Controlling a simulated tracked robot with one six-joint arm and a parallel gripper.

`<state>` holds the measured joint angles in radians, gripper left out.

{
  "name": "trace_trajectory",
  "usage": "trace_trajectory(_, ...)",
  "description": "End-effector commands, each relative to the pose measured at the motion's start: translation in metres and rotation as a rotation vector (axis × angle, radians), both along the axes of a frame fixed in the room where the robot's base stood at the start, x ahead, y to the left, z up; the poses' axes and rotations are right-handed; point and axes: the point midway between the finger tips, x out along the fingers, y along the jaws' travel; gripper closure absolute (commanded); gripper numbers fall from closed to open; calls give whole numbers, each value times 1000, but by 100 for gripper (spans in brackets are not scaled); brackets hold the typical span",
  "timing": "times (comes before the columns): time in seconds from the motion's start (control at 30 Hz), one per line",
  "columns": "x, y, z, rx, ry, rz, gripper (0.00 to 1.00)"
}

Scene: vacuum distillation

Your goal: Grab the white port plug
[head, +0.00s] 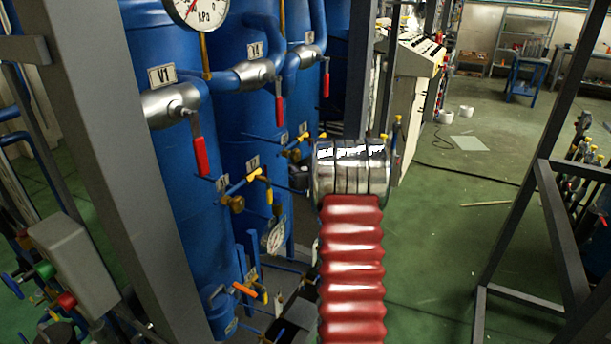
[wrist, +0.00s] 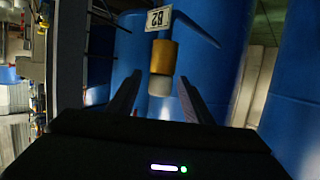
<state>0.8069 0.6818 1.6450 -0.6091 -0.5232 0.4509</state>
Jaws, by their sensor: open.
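The white port plug (wrist: 160,86) sits at the end of a brass fitting (wrist: 164,57) in the wrist view, below a tag reading B2 (wrist: 158,18). My gripper (wrist: 159,77) is open, with one dark finger on each side of the plug and fitting. Gaps show between the plug and both fingers, so it is not gripped. How deep the plug lies between the fingers is hard to tell. In the head view my red-sleeved arm reaches toward the blue tanks, and I cannot make out my gripper or the plug there.
Blue tanks (head: 180,90) with pipes, red-handled valves (head: 200,155) and a pressure gauge (head: 198,8) stand close on the left. A grey post (head: 110,150) rises in front of them. A dark frame (head: 540,225) stands at right. Green floor (head: 440,240) between is mostly clear.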

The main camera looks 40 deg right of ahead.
Motion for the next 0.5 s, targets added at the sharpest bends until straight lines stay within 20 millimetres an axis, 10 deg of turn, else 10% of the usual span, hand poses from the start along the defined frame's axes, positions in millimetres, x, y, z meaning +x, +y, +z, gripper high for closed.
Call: trace_trajectory(0.5, 28, -15, -10, 0, 0, -1, 54)
